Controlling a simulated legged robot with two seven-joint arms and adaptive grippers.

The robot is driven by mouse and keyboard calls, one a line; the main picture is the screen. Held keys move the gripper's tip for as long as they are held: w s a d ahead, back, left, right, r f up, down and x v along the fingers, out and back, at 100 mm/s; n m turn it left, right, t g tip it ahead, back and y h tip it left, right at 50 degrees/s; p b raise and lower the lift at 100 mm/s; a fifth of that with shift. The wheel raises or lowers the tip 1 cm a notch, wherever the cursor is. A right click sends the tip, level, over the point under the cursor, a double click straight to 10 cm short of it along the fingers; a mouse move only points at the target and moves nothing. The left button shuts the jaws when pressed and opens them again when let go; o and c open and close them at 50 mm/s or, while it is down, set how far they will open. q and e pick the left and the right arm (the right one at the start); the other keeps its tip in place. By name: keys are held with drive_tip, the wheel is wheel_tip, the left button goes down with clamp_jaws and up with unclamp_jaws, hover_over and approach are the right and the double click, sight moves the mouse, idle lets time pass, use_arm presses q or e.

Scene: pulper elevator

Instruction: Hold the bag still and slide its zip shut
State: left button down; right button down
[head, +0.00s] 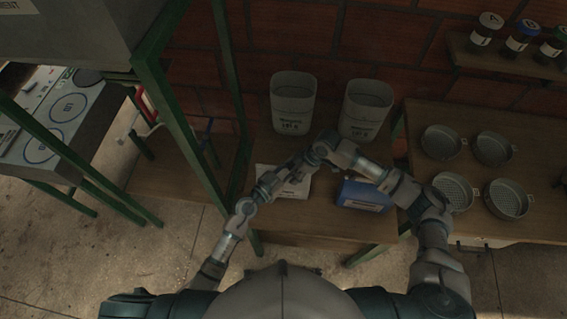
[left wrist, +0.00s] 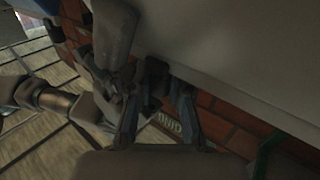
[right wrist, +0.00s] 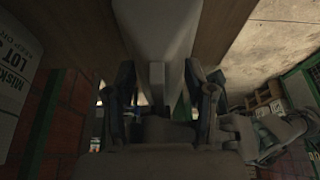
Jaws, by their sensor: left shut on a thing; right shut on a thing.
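The pale bag (head: 298,188) lies on the wooden table, partly covered by my arms in the head view. My left gripper (head: 287,172) is at the bag's upper left and shut on it. In the left wrist view the bag (left wrist: 245,45) fills the upper right, close beyond the fingers (left wrist: 157,105). My right gripper (right wrist: 160,90) is shut on a small grey tab (right wrist: 157,76), which looks like the zip's pull. The bag's pale body (right wrist: 158,28) stretches away above it. The zip line itself is too dark to make out.
A blue box (head: 362,196) sits right of the bag. Two pale labelled bins (head: 292,100) (head: 366,108) stand behind, against the brick wall. Several round metal pans (head: 441,142) lie on the right table. A green frame post (head: 190,110) rises left of the table.

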use_arm(q)
drive_tip(key=c, duration=1)
unclamp_jaws()
drive_tip(key=shift+c, duration=0.2)
drive_tip(key=shift+a, duration=0.1)
